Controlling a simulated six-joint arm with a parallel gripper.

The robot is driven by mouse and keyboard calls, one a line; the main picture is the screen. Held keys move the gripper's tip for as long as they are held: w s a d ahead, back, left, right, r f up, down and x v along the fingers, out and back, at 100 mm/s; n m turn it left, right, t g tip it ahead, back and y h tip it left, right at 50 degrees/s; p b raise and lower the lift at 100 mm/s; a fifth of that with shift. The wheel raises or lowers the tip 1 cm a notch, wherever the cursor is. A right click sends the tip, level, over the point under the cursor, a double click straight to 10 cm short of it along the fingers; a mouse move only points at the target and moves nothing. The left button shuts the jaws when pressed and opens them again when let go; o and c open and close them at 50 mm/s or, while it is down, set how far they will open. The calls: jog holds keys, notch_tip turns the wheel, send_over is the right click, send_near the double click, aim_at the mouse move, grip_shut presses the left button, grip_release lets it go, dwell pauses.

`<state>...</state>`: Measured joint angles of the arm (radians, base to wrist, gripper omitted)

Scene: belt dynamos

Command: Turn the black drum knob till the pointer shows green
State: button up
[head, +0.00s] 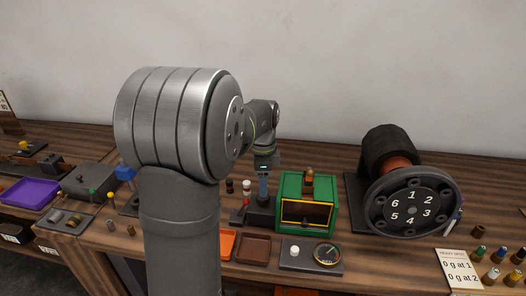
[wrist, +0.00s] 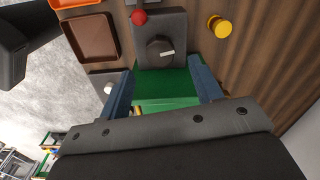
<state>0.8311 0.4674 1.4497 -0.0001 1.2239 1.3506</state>
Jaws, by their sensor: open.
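A round black knob (wrist: 160,49) with a pale mark sits on a dark block (wrist: 172,24) in the wrist view. The block also shows in the head view (head: 262,214); its knob is hard to make out there. A round gauge (head: 327,253) with coloured marks lies on a grey plate; its pointer is too small to read. My gripper (wrist: 163,82) is open, its blue fingers apart with nothing seen held. The green box (wrist: 168,84) shows between and beyond the fingers. In the head view my gripper (head: 263,187) is above the dark block, left of the green box.
A large black wheel numbered 1 to 6 (head: 411,206) stands at the right. A red ball (wrist: 139,17) is beside the knob, and a yellow spool (wrist: 219,27) stands right of it. A brown tray (head: 253,248) and a purple tray (head: 30,193) lie left.

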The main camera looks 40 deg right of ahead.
aim_at(261, 201)
notch_tip(261, 201, up, 12)
jog(key=shift+r, duration=0.2)
dwell(2.4)
notch_tip(261, 201, down, 18)
jog(key=shift+r, duration=0.25)
dwell(0.5)
notch_tip(261, 201, up, 18)
notch_tip(261, 201, down, 18)
jog(key=shift+r, duration=0.1)
jog(key=n, duration=1)
jog(key=shift+n, duration=0.3)
